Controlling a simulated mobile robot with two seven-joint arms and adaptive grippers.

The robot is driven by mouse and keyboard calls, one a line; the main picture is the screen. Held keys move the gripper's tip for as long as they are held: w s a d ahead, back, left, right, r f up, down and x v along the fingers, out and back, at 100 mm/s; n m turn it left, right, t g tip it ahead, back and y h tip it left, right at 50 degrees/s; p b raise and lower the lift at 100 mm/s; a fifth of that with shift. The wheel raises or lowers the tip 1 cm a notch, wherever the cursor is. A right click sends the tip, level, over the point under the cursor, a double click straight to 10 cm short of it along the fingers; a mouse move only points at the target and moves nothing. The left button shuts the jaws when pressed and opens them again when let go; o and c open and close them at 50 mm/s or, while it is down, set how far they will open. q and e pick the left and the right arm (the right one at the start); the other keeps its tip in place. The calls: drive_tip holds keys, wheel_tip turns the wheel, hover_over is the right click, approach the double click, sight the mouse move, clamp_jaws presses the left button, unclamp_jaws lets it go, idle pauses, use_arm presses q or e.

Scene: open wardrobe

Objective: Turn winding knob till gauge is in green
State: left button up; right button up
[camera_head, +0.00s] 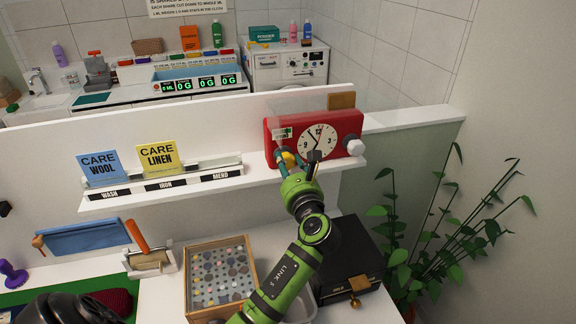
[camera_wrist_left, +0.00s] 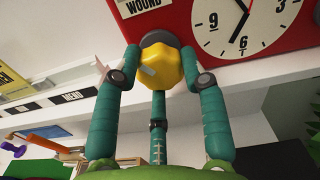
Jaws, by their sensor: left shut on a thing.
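A red clock box (camera_head: 340,124) with a white dial (camera_head: 318,141) stands on the white shelf. Its yellow winding knob (camera_head: 289,158) is at the front, lower left of the dial; the knob fills the middle of the left wrist view (camera_wrist_left: 168,68). My left gripper (camera_head: 286,162) is shut on the knob, with teal fingers (camera_wrist_left: 163,77) on both sides of it. A small label panel (camera_head: 283,133) above the knob reads "WOUND" in the left wrist view (camera_wrist_left: 142,5). The gauge reading cannot be made out. My right gripper is not in view.
A white knob (camera_head: 355,147) is on the clock's right side. Blue (camera_head: 100,167) and yellow (camera_head: 158,157) care cards stand on the shelf at left. Below are a wooden button box (camera_head: 190,283) and a black case (camera_head: 350,250). A plant (camera_head: 430,235) stands at right.

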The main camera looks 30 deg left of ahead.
use_arm(q)
drive_tip(key=m, duration=0.5)
drive_tip(key=shift+f, duration=0.3)
drive_tip(key=shift+s+m, duration=0.1)
drive_tip(key=shift+m, duration=0.2)
drive_tip(key=shift+f, duration=0.2)
drive_tip(key=o, duration=1.1)
drive_tip(key=shift+o, duration=0.2)
drive_tip(key=shift+a+r, duration=0.15)
drive_tip(key=shift+s+d, duration=0.25)
drive_tip(key=shift+d, duration=0.2)
drive_tip(key=v, duration=1.1)
